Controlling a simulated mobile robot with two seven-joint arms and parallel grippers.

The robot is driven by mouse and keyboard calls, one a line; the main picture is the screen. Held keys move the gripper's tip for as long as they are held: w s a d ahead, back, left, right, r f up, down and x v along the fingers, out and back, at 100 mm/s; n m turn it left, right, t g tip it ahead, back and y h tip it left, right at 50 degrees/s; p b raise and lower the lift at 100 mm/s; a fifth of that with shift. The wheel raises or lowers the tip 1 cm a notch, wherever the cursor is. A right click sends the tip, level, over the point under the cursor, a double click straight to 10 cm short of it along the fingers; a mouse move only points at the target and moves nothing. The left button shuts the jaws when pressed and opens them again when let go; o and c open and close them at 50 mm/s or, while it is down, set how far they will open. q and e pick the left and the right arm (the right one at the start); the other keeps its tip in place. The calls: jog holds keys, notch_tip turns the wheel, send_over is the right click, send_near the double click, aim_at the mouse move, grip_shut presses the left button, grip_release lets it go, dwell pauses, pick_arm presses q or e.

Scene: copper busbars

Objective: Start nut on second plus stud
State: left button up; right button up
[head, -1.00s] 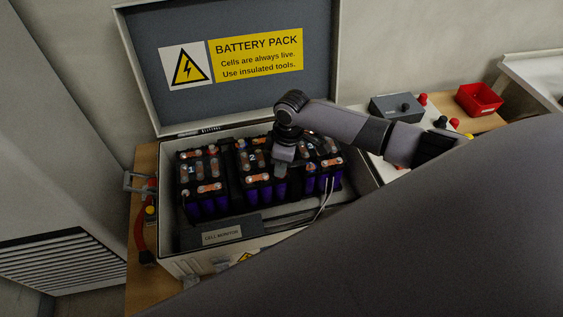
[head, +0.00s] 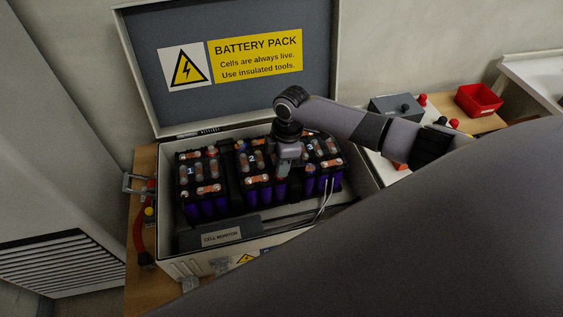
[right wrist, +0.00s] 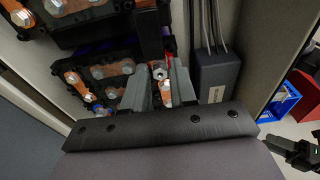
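The open battery pack case (head: 262,259) holds several purple cells with black tops, numbered 1, 2 and 3, with copper busbars (head: 208,189). My right gripper (head: 287,172) points down between blocks 2 and 3. In the right wrist view its two grey fingers (right wrist: 159,73) stand apart. A silver stud or nut (right wrist: 159,70) on a copper busbar (right wrist: 164,88) shows in the gap between them; I cannot tell which it is. I see nothing clamped. Other bolted busbars (right wrist: 104,72) lie to the left.
The raised lid (head: 235,105) with a warning label stands behind. The cell monitor (head: 221,236) and pale wires (head: 323,207) lie at the case's front. At right are a grey box (head: 395,108) and a red bin (head: 480,99).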

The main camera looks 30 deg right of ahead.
grip_shut()
jog(key=shift+m+t, duration=0.3)
jog(key=shift+m, duration=2.3)
grip_release()
jog(key=n, duration=0.5)
